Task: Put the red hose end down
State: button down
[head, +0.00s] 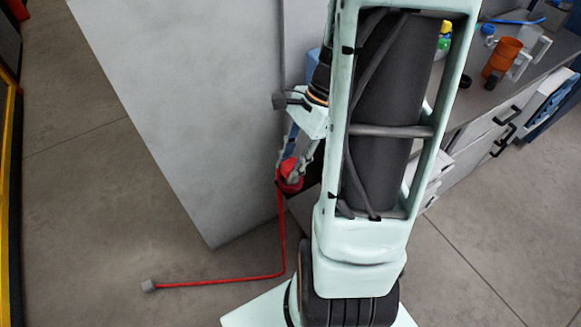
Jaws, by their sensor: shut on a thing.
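My gripper (304,160) is left of my arm column in the head view, beside the large grey panel. It is shut on the red hose end (291,176), a red rounded piece with a darker underside. The hose end is held above the floor. The red hose (282,235) hangs down from it, bends near the floor and runs left along the floor. Part of the gripper and what lies behind the hose end are hidden by my arm.
A large grey panel (190,110) stands left of the gripper. A counter (475,105) with drawers is at right, holding an orange cup (502,57) and other containers. Open floor (90,200) lies at left and lower right. A yellow edge (8,130) borders the far left.

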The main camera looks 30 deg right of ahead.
jog(key=shift+f, duration=0.1)
jog(key=c, duration=1.6)
grip_release()
jog(key=shift+r, duration=0.3)
jog(key=p+v, duration=0.1)
jog(key=v, duration=1)
jog(key=shift+d+r, duration=0.15)
jog(key=shift+r, duration=0.25)
jog(key=shift+f, duration=0.1)
